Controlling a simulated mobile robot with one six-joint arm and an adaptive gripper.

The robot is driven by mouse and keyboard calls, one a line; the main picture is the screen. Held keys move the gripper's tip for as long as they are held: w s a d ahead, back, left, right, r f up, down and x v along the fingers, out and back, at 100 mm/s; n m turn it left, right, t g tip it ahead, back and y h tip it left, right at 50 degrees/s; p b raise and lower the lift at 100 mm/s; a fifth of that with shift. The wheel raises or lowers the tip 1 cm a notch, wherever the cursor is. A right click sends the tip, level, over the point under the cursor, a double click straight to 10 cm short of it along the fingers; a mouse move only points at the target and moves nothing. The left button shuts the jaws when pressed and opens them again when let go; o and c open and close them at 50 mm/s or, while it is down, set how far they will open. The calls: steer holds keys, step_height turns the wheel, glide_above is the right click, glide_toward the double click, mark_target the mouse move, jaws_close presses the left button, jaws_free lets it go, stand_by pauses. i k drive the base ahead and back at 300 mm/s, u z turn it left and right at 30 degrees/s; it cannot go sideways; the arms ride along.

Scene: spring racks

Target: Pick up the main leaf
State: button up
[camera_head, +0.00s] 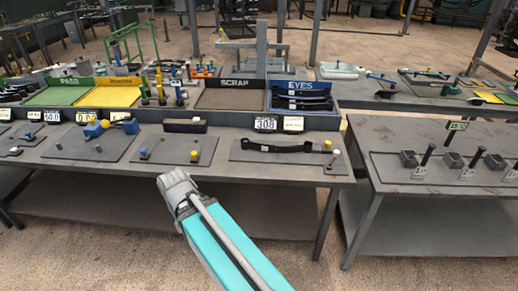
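A long dark leaf (275,147), slightly bowed with an eye at its ends, lies on a flat grey plate on the right part of the front bench. This looks like the main leaf, though no label on it can be read. Other dark leaves (302,101) lie stacked in the blue EYES tray behind it. My arm's teal link and grey joint reach up in front of the bench, left of and below the leaf. No gripper fingers can be made out. Nothing visible of my arm touches the leaf.
Trays marked PASS (62,93) and SCRAP (228,98) stand behind. A second bench (390,130) with several small fixtures stands at right, across a narrow gap.

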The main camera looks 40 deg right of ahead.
mark_target(306, 148)
steer(key=u, duration=0.4)
steer(key=k, duration=0.95)
steer(key=z, duration=1.3)
steer(key=i, duration=0.8)
